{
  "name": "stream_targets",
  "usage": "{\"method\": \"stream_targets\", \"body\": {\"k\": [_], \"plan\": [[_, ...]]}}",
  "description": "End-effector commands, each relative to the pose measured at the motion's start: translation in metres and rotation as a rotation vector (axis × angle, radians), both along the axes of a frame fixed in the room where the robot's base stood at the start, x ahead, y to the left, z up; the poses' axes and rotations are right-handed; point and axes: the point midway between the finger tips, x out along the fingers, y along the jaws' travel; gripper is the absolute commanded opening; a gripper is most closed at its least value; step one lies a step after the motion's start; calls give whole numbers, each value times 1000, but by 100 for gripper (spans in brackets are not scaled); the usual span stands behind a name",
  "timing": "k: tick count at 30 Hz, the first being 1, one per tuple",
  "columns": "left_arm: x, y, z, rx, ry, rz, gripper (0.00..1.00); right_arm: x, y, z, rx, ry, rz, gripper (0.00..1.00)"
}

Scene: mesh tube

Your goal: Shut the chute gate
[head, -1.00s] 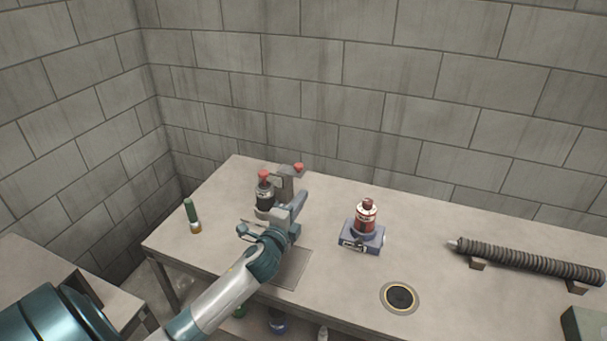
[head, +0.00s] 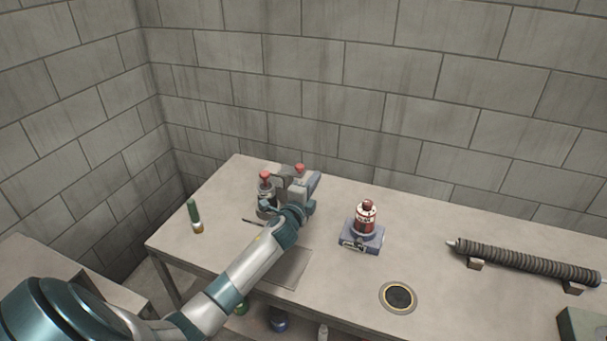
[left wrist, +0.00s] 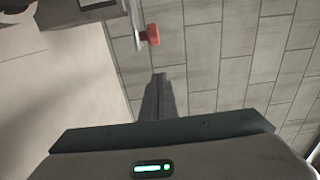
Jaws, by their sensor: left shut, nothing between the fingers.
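A grey device with red knobs stands at the back left of the table. One red knob (head: 299,168) is on its right side, and a dark bottle-like part with a red top (head: 265,176) stands at its left. I cannot tell for sure which part is the chute gate. My left gripper (left wrist: 160,78) is shut and empty, its fingers pointing towards the wall in the left wrist view. A red knob (left wrist: 153,34) on a pale plate shows just beyond the fingertips, apart from them in the picture. In the head view my left arm hides part of the device.
A red bottle (head: 365,217) stands on a blue-grey base (head: 361,238). A yellow-ringed dark disc (head: 398,297) and a ribbed tube (head: 525,261) lie further right.

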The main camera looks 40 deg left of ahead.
Motion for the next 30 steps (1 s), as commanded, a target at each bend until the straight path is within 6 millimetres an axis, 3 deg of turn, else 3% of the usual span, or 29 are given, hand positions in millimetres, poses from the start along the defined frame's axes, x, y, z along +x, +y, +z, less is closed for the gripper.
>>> {"method": "stream_targets", "body": {"k": [3,9,23,30], "plan": [[-2,21,1,1,3,4,0,0,0,9,0,0,0,31],[-1,36,1,2,1,2,0,0,0,13,0,0,0,31],[-2,41,0,2,1,2,0,0,0,13,0,0,0,31],[-11,77,-2,4,3,4,0,0,-1,7,-1,0,1,31]]}}
